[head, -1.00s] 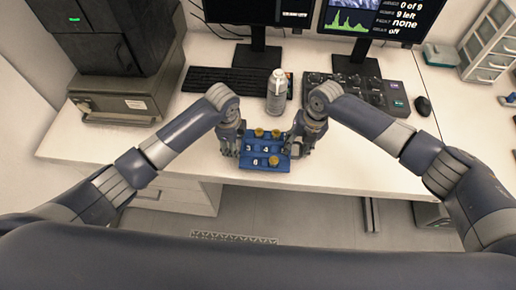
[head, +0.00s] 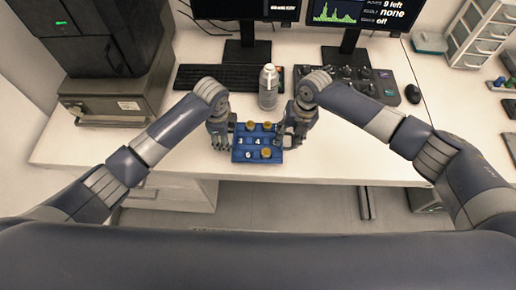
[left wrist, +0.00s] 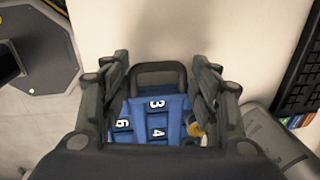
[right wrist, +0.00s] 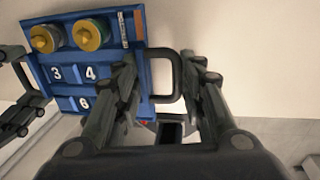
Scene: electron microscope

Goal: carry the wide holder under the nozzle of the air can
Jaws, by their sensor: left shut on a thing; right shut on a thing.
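The wide holder (head: 243,155) is a blue rack with white numbers 3, 4 and 6 and three brass-coloured pieces in it. It is near the desk's front edge, between my two grippers. My left gripper (head: 220,143) is shut on its left handle, a dark loop also seen in the left wrist view (left wrist: 158,68). My right gripper (head: 290,138) is shut on the opposite handle, which shows in the right wrist view (right wrist: 176,72). The air can (head: 268,88) stands upright behind the holder, apart from it. Its nozzle is too small to make out.
A keyboard (head: 208,77) lies behind my left gripper. A control panel (head: 355,86) and a mouse (head: 412,94) are to the right. Two monitors stand at the back, and a dark machine (head: 110,100) stands at the left. Bare desk lies between the holder and the can.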

